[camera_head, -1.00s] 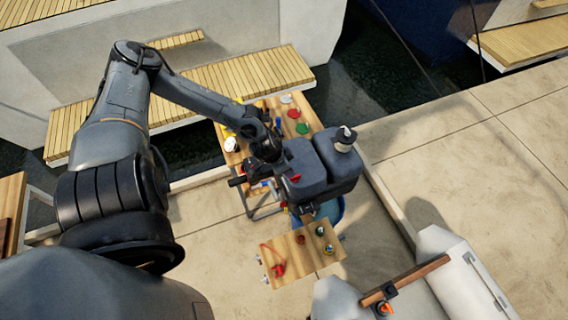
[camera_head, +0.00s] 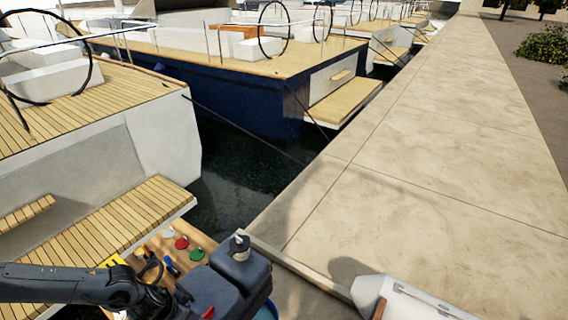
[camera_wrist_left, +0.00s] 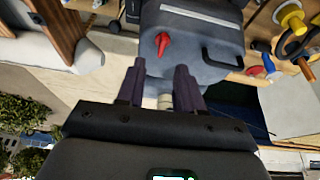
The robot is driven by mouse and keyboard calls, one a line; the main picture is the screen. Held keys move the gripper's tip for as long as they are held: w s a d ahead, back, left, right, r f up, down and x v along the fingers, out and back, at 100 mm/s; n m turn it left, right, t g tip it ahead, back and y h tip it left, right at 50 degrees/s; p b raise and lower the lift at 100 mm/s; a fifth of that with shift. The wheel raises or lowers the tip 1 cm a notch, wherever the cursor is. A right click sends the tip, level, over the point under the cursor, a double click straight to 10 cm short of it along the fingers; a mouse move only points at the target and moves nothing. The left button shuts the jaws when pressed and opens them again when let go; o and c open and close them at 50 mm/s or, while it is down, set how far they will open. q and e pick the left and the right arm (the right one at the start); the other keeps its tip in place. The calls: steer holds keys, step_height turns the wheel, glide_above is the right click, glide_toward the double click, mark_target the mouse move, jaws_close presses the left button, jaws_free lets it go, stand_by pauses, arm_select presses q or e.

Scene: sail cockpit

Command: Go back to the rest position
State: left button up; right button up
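My left arm comes in at the bottom left of the head view, and its wrist end lies beside a grey rounded case; the left fingers cannot be made out there. In the left wrist view my left gripper (camera_wrist_left: 160,72) has its two dark fingers apart, with the grey case (camera_wrist_left: 195,35) beyond the tips. The case has a red knob (camera_wrist_left: 162,43) and a black handle (camera_wrist_left: 222,54). A small pale piece shows between the fingers; I cannot tell whether it touches them. My right gripper is not in view.
A wooden board (camera_head: 150,243) with white, red and green discs stands beside the case (camera_head: 240,270). A blue bucket (camera_head: 267,311) is partly cut off. A pale dinghy (camera_head: 410,300) lies lower right. Moored boats line the left; the paved quay (camera_head: 430,150) is clear.

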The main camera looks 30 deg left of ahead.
arm_select(q)
steer(key=s+d+f+n+t+h+p, duration=0.1)
steer(key=d+n+h, duration=0.15)
steer(key=d, duration=1.05)
steer(key=s+d+f+n+h, duration=0.1)
steer(key=s+d+h, duration=0.15)
steer(key=d, duration=1.05)
steer(key=w+d+r+n+t+p, duration=0.1)
steer(key=w+d+r+n+t, duration=0.15)
steer(key=d+r, duration=0.3)
steer(key=s+a+r+m+g+y, duration=0.4)
steer(key=a+m, duration=0.4)
steer(key=shift+s+a+r+y, duration=0.15)
steer(key=shift+s+r+y, duration=0.1)
steer(key=shift+y, duration=0.15)
steer(key=shift+o, duration=0.2)
